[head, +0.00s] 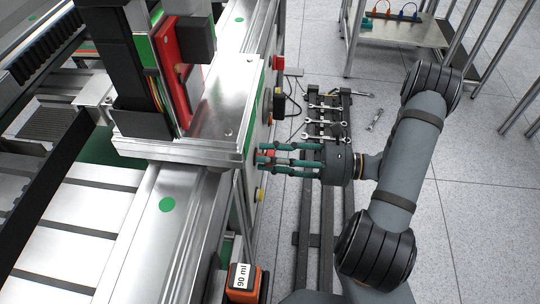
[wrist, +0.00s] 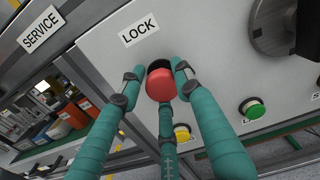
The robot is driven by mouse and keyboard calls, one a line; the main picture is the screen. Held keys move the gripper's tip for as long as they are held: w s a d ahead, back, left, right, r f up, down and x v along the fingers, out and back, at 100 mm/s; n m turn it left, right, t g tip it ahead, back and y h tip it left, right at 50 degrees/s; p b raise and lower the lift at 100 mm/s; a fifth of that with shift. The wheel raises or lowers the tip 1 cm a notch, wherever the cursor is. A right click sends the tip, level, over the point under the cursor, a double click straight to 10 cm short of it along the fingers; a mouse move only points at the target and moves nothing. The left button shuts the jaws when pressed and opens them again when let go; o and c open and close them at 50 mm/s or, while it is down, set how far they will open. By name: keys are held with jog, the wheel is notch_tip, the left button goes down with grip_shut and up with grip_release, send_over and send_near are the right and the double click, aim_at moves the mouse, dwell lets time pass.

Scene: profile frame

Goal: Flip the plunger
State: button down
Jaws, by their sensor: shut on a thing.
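The plunger, a red rounded knob (wrist: 161,86) with a dark ring behind it, sticks out of the grey panel under the LOCK label (wrist: 139,30) in the wrist view. My gripper (wrist: 158,72) has teal fingers with dark joints. Two fingers lie on either side of the red knob and a third comes from below; they are closed on it. In the head view my gripper (head: 262,158) reaches left to the machine's side panel, and the fingers mostly hide the knob there.
A green button (wrist: 252,108) and a yellow button (wrist: 182,132) sit low on the panel. A large dark knob (wrist: 272,28) is at upper right. A SERVICE label (wrist: 41,30) is at left. An orange-and-black box marked 90 ml (head: 243,280) stands nearby. Wrenches (head: 325,122) lie on a rack behind my gripper.

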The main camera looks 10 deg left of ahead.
jog(key=d, duration=0.3)
jog(key=shift+w+d+r, duration=0.1)
jog(key=shift+w+r, duration=0.1)
jog(key=shift+w, duration=0.1)
jog(key=c, duration=1.7)
grip_release()
jog(key=shift+o, duration=1.1)
jog(key=shift+d, duration=0.15)
jog(key=shift+o, duration=1)
jog(key=shift+s, duration=0.1)
jog(key=d, duration=1.2)
jog(key=shift+w, duration=0.45)
